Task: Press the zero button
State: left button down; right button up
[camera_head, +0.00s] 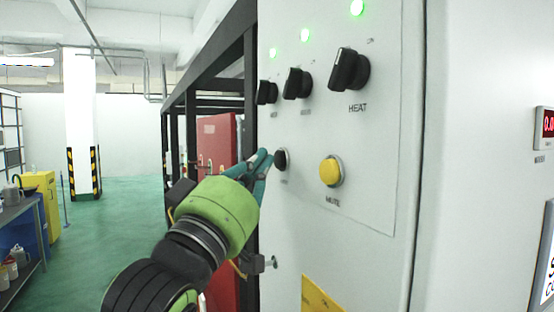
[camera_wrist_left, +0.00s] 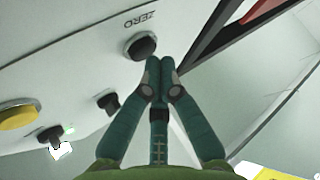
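The zero button is a round black button (camera_head: 281,159) low on the pale control panel (camera_head: 375,150), left of the yellow mute button (camera_head: 331,171). In the left wrist view the black button (camera_wrist_left: 140,46) sits beside the word ZERO. My left gripper (camera_head: 267,162) comes in from the left with its fingertips just left of the button. In the left wrist view its teal fingers (camera_wrist_left: 159,66) are together and empty, with the tips right beside the button's rim. I cannot tell whether they touch it. My right gripper is out of view.
Several black knobs, including the heat knob (camera_head: 349,70), stick out above the buttons, with green lamps (camera_head: 357,7) over them. A black frame (camera_head: 250,80) and a red cabinet (camera_head: 217,150) stand behind my left gripper. A red digital display (camera_head: 547,124) is at the far right.

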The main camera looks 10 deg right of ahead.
pick_arm(q)
jog(key=shift+w+d, duration=0.1)
jog(key=shift+d, duration=0.35)
dwell(0.4)
jog(key=shift+a, duration=0.1)
jog(key=shift+s+a, duration=0.25)
jog(key=shift+a, duration=0.4)
jog(key=shift+a, duration=0.1)
jog(key=shift+s+a+p, duration=0.1)
jog(key=shift+s+a, duration=0.15)
jog(key=shift+a, duration=0.5)
jog(key=shift+s+a+p, duration=0.15)
jog(key=shift+s+a, duration=0.1)
jog(key=shift+a, duration=0.55)
jog(key=shift+s+a+p, duration=0.1)
jog(key=shift+s+a, duration=0.15)
jog(key=shift+a, duration=0.5)
